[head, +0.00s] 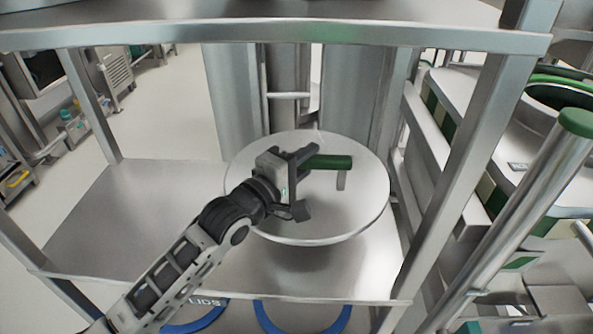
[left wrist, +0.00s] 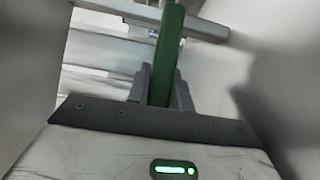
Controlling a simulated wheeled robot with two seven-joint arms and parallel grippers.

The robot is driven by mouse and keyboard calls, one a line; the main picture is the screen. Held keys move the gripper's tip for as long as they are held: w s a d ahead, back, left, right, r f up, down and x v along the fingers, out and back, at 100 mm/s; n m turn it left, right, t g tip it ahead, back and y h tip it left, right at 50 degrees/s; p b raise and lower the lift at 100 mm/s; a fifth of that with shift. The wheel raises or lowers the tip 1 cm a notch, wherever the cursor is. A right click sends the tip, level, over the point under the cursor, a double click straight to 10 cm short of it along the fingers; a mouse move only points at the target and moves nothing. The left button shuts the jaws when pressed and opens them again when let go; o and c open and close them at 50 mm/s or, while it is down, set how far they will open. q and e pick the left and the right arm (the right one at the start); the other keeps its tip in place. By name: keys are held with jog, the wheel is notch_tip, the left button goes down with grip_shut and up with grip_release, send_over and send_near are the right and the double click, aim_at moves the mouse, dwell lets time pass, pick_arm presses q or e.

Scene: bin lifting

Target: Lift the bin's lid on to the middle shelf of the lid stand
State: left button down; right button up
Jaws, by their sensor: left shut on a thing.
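The lid (head: 345,205) is a round, pale metal disc over the right part of the stand's middle shelf (head: 150,195). A dark patch shows on the shelf under its front rim; I cannot tell whether it touches the shelf. Its green bar handle (head: 328,161) sticks out to the right of my left gripper (head: 302,182). That gripper is shut on the handle. In the left wrist view the green handle (left wrist: 170,45) runs up from between the fingers (left wrist: 158,88). My right gripper is not in view.
The stand's upper shelf edge (head: 280,35) crosses above the lid, and a metal post (head: 480,150) rises at right. The shelf's left part is bare. Blue rings (head: 300,318) show below. Green-trimmed bins (head: 560,95) stand at far right.

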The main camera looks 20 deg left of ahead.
aim_at(306, 184)
pick_arm(q)
jog(key=shift+w, duration=0.15)
jog(key=shift+f+b, duration=0.75)
jog(key=shift+b, duration=0.4)
notch_tip(306, 184, down, 3)
jog(key=b, duration=0.3)
jog(key=shift+r, duration=0.15)
notch_tip(306, 184, down, 2)
jog(key=b, duration=0.2)
jog(key=shift+f+b, duration=0.2)
jog(key=shift+b, duration=0.15)
jog(key=shift+f+b, duration=0.2)
jog(key=shift+b, duration=0.1)
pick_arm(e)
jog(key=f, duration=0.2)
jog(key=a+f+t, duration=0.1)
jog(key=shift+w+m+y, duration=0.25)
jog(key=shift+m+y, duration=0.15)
pick_arm(q)
jog(key=shift+r+p, duration=0.25)
jog(key=shift+p, duration=0.35)
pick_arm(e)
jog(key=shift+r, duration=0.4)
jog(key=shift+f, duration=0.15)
pick_arm(q)
jog(key=shift+f, duration=0.25)
